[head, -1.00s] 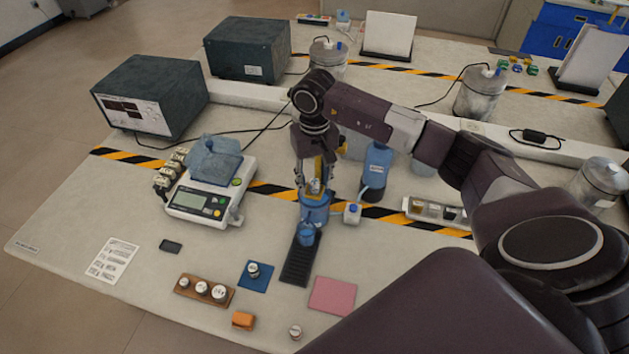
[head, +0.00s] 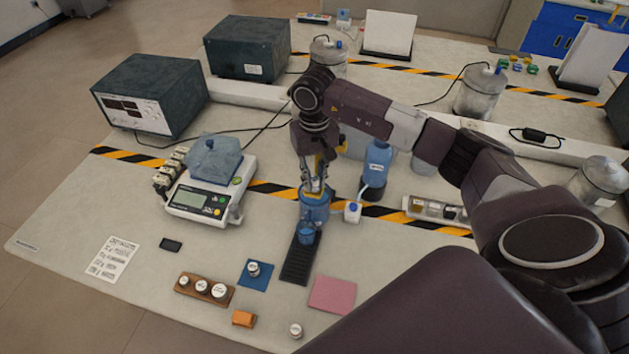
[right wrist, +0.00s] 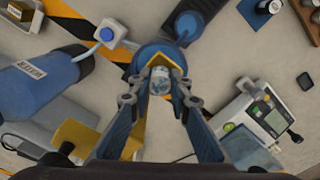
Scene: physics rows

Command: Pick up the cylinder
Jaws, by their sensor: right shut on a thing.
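My right gripper (head: 316,187) is over a blue vessel (head: 314,212) near the striped tape, fingers pointing down. In the right wrist view the gripper (right wrist: 160,82) is shut on a small pale, greyish cylinder (right wrist: 160,86), held between the yellow-lined fingertips. The blue vessel's round body (right wrist: 150,54) lies just beyond the fingertips. I cannot tell whether the cylinder touches the vessel. In the head view the fingers mostly hide the cylinder. My left gripper is not in view.
A blue bottle (head: 377,165) and a small white box with a blue cap (head: 352,212) stand close on the right. A scale (head: 196,205) is on the left. A black strip (head: 296,268) and a wooden block with several weights (head: 184,284) lie in front.

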